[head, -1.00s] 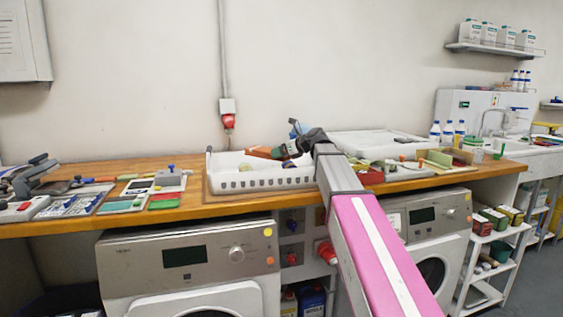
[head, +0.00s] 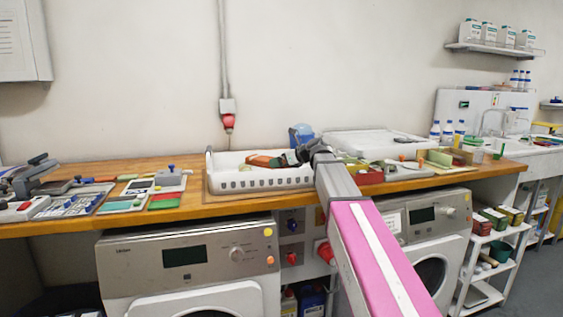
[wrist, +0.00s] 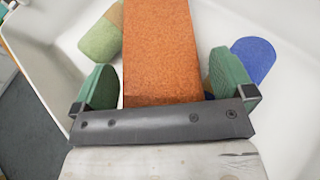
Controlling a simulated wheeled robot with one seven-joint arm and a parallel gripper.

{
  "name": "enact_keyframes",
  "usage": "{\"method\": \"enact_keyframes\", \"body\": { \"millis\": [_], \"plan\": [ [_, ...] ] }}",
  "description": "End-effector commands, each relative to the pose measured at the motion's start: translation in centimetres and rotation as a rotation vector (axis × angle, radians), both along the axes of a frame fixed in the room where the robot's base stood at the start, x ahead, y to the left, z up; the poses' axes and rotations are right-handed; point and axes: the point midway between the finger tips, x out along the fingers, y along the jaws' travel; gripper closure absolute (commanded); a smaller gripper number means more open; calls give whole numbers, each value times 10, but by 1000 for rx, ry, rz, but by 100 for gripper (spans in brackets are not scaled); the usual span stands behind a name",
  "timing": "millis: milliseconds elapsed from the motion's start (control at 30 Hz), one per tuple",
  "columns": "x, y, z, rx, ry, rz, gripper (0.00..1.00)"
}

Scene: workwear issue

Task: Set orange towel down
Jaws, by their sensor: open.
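The orange towel (head: 264,161) is a long folded block inside the white basket (head: 262,182) on the wooden counter. It also shows in the wrist view (wrist: 160,50), running away from my gripper. My gripper (head: 288,158) is open over the basket, its two green fingers (wrist: 165,85) on either side of the towel's near end. A gap shows between the left finger and the towel; the right finger is close to it, and contact is hard to tell. The towel's underside is hidden.
In the basket, a green rolled item (wrist: 101,38) lies left of the towel and a blue item (wrist: 253,58) lies right of it. A blue container (head: 301,134) stands behind the basket. Trays and tools crowd both sides of the counter.

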Motion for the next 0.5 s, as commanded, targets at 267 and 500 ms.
{"method": "enact_keyframes", "body": {
  "millis": [267,500],
  "plan": [
    [-17,-25,11,0,-1,-2,0],
    [-41,-62,30,-1,-1,-3,0]
  ]
}}
